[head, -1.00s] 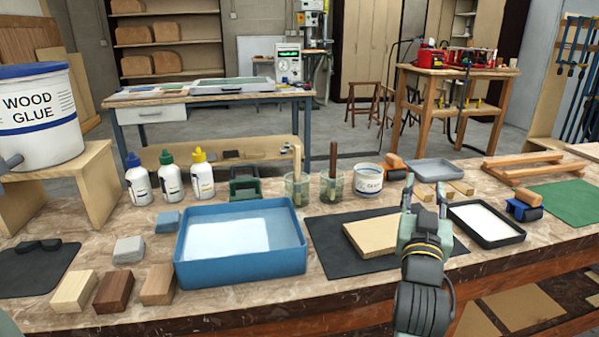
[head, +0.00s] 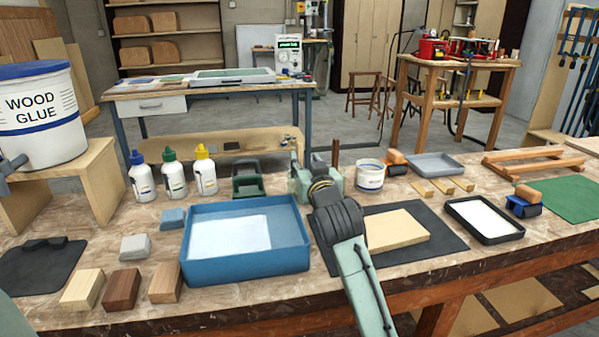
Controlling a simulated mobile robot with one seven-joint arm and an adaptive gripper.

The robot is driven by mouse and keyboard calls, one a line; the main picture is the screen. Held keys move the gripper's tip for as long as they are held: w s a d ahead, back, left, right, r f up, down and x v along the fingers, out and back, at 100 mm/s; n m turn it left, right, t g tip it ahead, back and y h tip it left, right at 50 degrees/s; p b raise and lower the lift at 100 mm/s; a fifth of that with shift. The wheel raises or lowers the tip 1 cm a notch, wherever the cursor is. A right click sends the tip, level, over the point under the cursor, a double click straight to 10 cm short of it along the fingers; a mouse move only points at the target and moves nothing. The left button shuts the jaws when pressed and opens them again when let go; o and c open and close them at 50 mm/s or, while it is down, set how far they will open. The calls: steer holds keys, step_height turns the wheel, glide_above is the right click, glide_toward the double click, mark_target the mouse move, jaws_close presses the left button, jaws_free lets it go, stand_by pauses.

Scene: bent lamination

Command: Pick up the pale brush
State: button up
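My gripper (head: 316,178) is at the back of the bench, in front of the spot where two glass jars with brushes stand. It covers most of that spot. The dark brown brush handle (head: 335,152) sticks up just right of my gripper. The pale brush stood in the left jar in the earlier view. Now it is largely or wholly hidden behind my gripper, and I cannot make it out clearly. I cannot tell whether the fingers are around it, touching it or apart from it, or how far they are open.
A blue tray (head: 196,263) stands left of my arm. A white glue pot (head: 370,176) is close right of my gripper. Several glue bottles (head: 174,175) and a dark green-framed item (head: 247,186) stand to the left. A wooden board (head: 398,229) lies on a dark mat (head: 452,243).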

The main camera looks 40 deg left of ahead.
mark_target(300, 149)
steer(key=shift+x, duration=1.1)
steer(key=p+x, duration=0.1)
steer(key=x, duration=0.2)
steer(key=p+x, duration=0.1)
steer(key=x, duration=0.1)
steer(key=shift+r+p, duration=0.35)
steer(key=shift+w+a+f, duration=0.1)
steer(key=shift+w+a, duration=0.05)
steer(key=shift+a, duration=0.1)
jaws_close()
